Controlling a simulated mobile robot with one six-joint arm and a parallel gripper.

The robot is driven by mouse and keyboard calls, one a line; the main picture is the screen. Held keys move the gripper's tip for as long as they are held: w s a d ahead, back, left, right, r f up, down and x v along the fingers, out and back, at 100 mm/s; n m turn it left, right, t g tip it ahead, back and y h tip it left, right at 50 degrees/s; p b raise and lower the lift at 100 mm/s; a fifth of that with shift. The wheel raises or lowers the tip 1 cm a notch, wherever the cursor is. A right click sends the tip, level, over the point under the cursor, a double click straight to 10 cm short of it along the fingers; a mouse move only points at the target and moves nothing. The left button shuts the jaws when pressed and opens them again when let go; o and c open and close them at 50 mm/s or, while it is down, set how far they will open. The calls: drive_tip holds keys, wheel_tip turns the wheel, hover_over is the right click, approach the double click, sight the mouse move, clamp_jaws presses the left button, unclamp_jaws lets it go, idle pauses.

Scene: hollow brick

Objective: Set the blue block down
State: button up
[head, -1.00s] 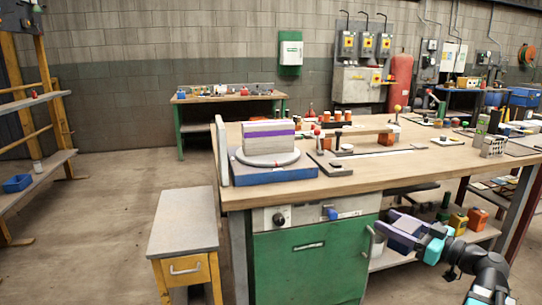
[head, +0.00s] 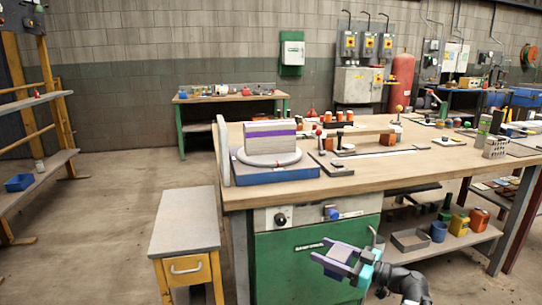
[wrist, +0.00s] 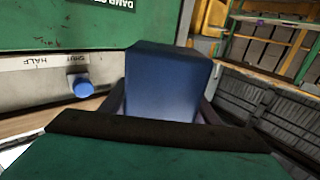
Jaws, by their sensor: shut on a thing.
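The blue block (wrist: 168,80) fills the middle of the wrist view, held between the two dark fingers of my gripper (wrist: 163,108). In the head view my gripper (head: 338,262) is low, in front of the green cabinet (head: 285,265) and below the bench top. The fingers look purple there, and I cannot clearly separate the block from them. The block appears held clear of any surface; its underside is hidden.
The wooden bench (head: 370,170) carries a turntable (head: 268,159) with a striped block. A blue knob (head: 331,212) is on the panel above the cabinet. A grey-topped stand (head: 185,222) is at left with a clear top. The shelf (head: 390,252) under the bench holds containers.

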wheel_tip(320, 180, up, 18)
drive_tip(key=p, duration=2.6)
drive_tip(key=shift+r, duration=0.15)
drive_tip(key=shift+d, duration=0.15)
idle(0.3)
drive_tip(key=shift+d, duration=0.6)
drive_tip(key=shift+s, duration=0.1)
